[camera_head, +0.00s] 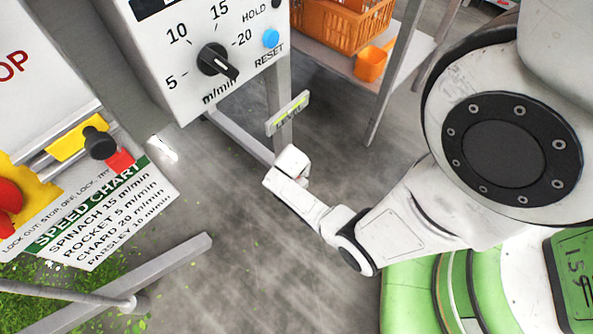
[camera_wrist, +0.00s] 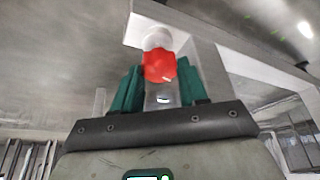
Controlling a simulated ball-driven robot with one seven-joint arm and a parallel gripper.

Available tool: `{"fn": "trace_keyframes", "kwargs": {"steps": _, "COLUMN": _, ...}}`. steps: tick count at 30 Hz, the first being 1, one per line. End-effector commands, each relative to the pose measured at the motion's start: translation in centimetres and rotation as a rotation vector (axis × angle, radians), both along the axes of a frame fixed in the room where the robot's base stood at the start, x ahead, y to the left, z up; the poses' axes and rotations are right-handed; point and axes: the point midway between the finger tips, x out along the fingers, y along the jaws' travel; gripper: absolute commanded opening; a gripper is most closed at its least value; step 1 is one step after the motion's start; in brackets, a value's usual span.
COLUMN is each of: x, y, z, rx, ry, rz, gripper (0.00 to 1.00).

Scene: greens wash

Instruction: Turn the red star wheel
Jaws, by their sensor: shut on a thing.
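The red star wheel (camera_wrist: 159,64) is in the middle of the wrist view, in front of a pale round fitting on a white metal post. My gripper (camera_wrist: 159,74) has its two dark green fingers on either side of the wheel and is shut on it. The fingers hide part of the wheel's sides. In the head view my wrist reaches down to the machine's frame, just below a small level sign (camera_head: 288,114). The wheel and fingertips cannot be made out there.
A white control box (camera_head: 205,45) with a black speed dial stands above left of my arm. A speed chart (camera_head: 108,212) and a yellow lockout are at left. A shelf (camera_head: 385,92) with an orange crate (camera_head: 340,25) is behind. Grey floor lies between.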

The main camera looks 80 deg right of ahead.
Motion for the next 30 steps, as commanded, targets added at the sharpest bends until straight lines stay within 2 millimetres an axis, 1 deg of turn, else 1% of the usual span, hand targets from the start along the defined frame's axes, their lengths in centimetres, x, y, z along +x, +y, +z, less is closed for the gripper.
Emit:
{"fn": "trace_keyframes", "kwargs": {"steps": 14, "x": 0.04, "y": 0.08, "z": -0.03, "rx": 0.002, "ry": -0.001, "rz": -0.014, "gripper": 0.12}}
{"fn": "trace_keyframes", "kwargs": {"steps": 15, "x": 0.04, "y": 0.08, "z": -0.03, "rx": 0.002, "ry": -0.001, "rz": -0.013, "gripper": 0.44}}
{"fn": "trace_keyframes", "kwargs": {"steps": 21, "x": 0.07, "y": 0.06, "z": -0.02, "rx": 0.002, "ry": -0.001, "rz": -0.013, "gripper": 0.64}}
{"fn": "trace_keyframes", "kwargs": {"steps": 23, "x": 0.11, "y": 0.05, "z": -0.02, "rx": 0.001, "ry": -0.002, "rz": -0.012, "gripper": 0.68}}
{"fn": "trace_keyframes", "kwargs": {"steps": 30, "x": 0.31, "y": 0.01, "z": 0.05, "rx": -0.001, "ry": -0.006, "rz": -0.008, "gripper": 0.68}}
